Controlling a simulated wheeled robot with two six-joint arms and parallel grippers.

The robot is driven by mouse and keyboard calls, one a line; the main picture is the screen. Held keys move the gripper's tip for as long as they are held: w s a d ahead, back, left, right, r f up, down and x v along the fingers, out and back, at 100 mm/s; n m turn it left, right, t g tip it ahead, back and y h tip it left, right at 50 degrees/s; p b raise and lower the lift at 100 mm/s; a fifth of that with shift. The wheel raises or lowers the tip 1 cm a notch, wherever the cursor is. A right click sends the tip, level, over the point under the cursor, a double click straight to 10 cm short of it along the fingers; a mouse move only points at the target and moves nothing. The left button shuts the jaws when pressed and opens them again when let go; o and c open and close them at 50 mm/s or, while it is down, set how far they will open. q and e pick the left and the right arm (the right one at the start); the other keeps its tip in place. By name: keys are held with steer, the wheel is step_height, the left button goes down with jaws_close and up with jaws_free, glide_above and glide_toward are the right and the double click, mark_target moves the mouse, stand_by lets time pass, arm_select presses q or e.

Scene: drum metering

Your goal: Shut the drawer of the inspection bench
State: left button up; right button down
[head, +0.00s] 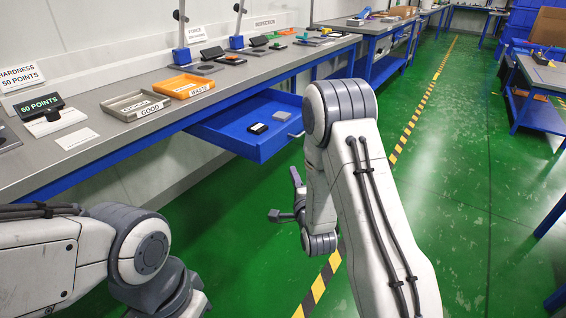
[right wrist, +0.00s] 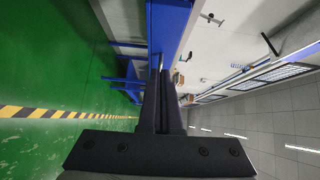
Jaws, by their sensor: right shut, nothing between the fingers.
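The inspection bench (head: 222,80) runs along the wall on the left in the head view. My left gripper is out of view; only my left arm shows.
A grey tray marked GOOD (head: 135,107) and an orange tray marked WASTE (head: 183,86) sit on the worktop. A display reading 60 POINTS (head: 42,107) stands at the left.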

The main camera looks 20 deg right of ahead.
glide_toward(276, 145)
steer(key=w+d, duration=0.3)
steer(key=shift+w+a+b, duration=0.5)
steer(key=shift+w+a, duration=0.75)
steer(key=shift+w, duration=0.1)
